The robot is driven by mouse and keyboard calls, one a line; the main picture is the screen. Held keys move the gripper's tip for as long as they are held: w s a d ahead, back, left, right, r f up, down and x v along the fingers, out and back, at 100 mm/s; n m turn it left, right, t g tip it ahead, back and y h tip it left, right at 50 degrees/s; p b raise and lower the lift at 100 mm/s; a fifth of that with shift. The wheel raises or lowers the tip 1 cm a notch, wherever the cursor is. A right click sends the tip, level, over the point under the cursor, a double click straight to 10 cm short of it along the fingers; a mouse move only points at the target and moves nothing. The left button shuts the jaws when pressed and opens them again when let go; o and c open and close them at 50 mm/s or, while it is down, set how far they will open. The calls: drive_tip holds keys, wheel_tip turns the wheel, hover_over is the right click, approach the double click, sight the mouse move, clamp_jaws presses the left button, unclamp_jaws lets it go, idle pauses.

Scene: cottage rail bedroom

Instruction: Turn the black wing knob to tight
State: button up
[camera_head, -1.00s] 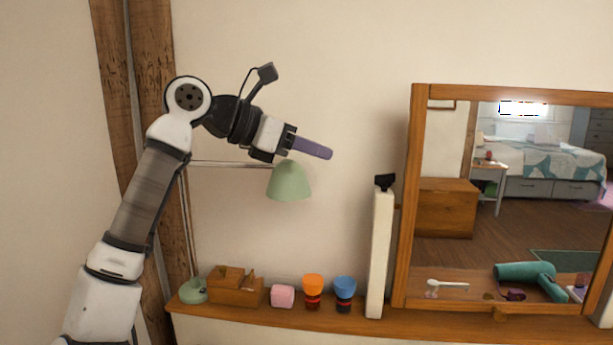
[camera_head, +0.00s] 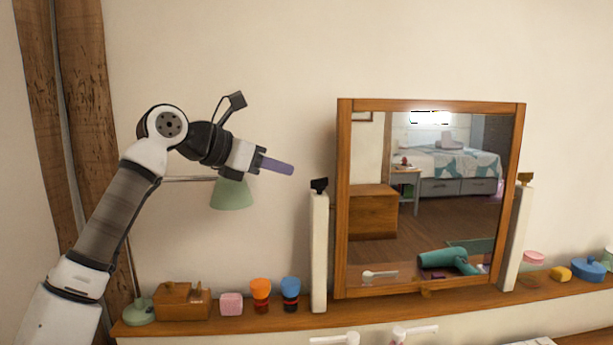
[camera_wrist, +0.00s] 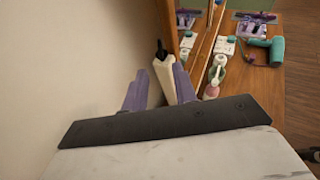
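The black wing knob (camera_head: 319,185) sits on top of the white post left of the mirror. It also shows in the wrist view (camera_wrist: 161,48), ahead of my fingers, with the white post below it. My gripper (camera_head: 286,167) is left of the knob and slightly higher in the head view, apart from it. In the wrist view its two purple fingers (camera_wrist: 160,88) stand apart, with the post and knob visible beyond the gap. Nothing is held. A second, brownish knob (camera_head: 525,178) tops the right post.
The wood-framed mirror (camera_head: 344,200) stands between the posts on a wooden shelf (camera_head: 225,321). A wooden box (camera_head: 180,300), pink block (camera_head: 231,304), orange cup (camera_head: 260,289) and blue cup (camera_head: 290,288) line the shelf left of the post.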

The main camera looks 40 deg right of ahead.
sight(319, 185)
drive_tip(key=p+x, duration=0.2)
drive_tip(key=x, duration=0.7)
drive_tip(key=shift+d+f, duration=0.1)
drive_tip(key=shift+d, duration=0.25)
clamp_jaws()
